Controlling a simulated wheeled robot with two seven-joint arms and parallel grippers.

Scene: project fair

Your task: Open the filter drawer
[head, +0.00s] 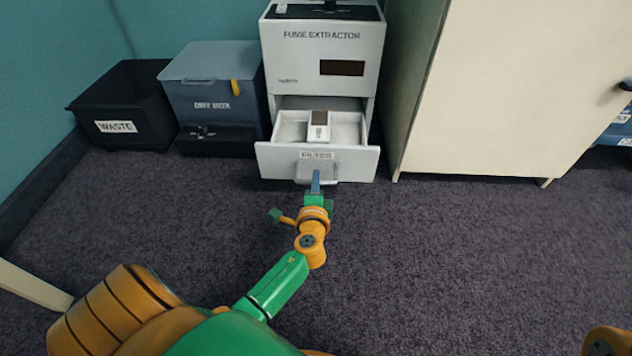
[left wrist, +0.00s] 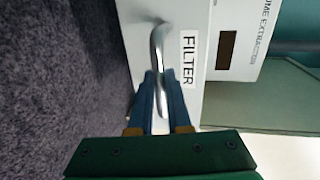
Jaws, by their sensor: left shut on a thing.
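The white fume extractor (head: 290,60) stands on the carpet against the back wall. Its filter drawer (head: 268,160) is pulled out at the bottom, and a small white box with a dark top (head: 318,126) sits inside. My left gripper (head: 316,182) is at the drawer's front. In the left wrist view its blue fingers (left wrist: 160,95) are shut on the metal drawer handle (left wrist: 158,45), beside the FILTER label (left wrist: 188,60). In the head view the fingers partly cover the handle (head: 303,170). My right gripper is not in view.
A blue-grey dry box (head: 212,85) and a black waste bin (head: 135,95) stand left of the extractor. A cream cabinet (head: 490,90) stands close on its right. The carpet (head: 450,260) in front is clear.

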